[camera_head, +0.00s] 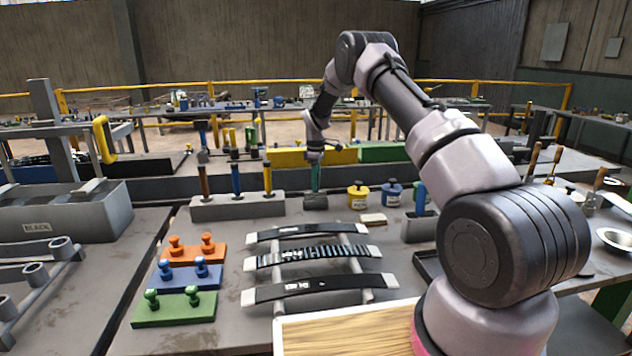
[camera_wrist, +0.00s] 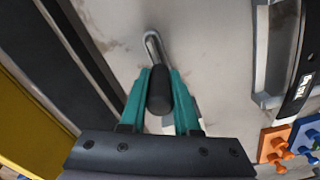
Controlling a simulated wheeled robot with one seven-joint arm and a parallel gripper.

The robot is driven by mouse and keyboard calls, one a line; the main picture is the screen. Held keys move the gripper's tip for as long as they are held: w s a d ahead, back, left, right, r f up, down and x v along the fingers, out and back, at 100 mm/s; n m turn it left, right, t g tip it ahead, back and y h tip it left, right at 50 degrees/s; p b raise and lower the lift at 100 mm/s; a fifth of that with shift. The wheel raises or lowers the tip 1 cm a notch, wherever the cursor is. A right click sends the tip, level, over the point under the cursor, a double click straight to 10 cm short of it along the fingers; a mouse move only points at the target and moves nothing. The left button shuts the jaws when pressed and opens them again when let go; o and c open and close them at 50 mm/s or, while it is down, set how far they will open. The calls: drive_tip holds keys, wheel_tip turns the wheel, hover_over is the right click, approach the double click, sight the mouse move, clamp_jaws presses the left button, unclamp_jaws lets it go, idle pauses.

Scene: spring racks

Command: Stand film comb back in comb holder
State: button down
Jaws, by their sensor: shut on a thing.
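My gripper (camera_wrist: 160,92) has its teal fingers shut on a dark, rounded handle (camera_wrist: 159,98), taken to be the film comb; a grey metal part (camera_wrist: 152,42) shows beyond it. In the head view my gripper (camera_head: 315,180) points down over the table, just right of a long grey block (camera_head: 238,210) with several upright coloured-handled tools. A dark grey piece (camera_head: 315,203) shows right below the fingers; I cannot tell whether it is held or stands on the table. A small grey block (camera_head: 417,229) with an upright blue piece is farther right. Which block is the comb holder is unclear.
Three dark curved strips (camera_head: 308,258) lie on a rack in front. Orange, blue and green peg plates (camera_head: 173,309) are at the left front. Yellow and blue containers (camera_head: 358,195) stand right of my gripper. A yellow block (camera_head: 290,158) lies behind.

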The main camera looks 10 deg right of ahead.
drive_tip(key=shift+f, duration=0.9)
drive_tip(key=c, duration=0.6)
unclamp_jaws()
drive_tip(key=shift+f, duration=0.1)
drive_tip(key=shift+o, duration=0.5)
drive_tip(key=o, duration=0.4)
drive_tip(key=shift+r, duration=3.55)
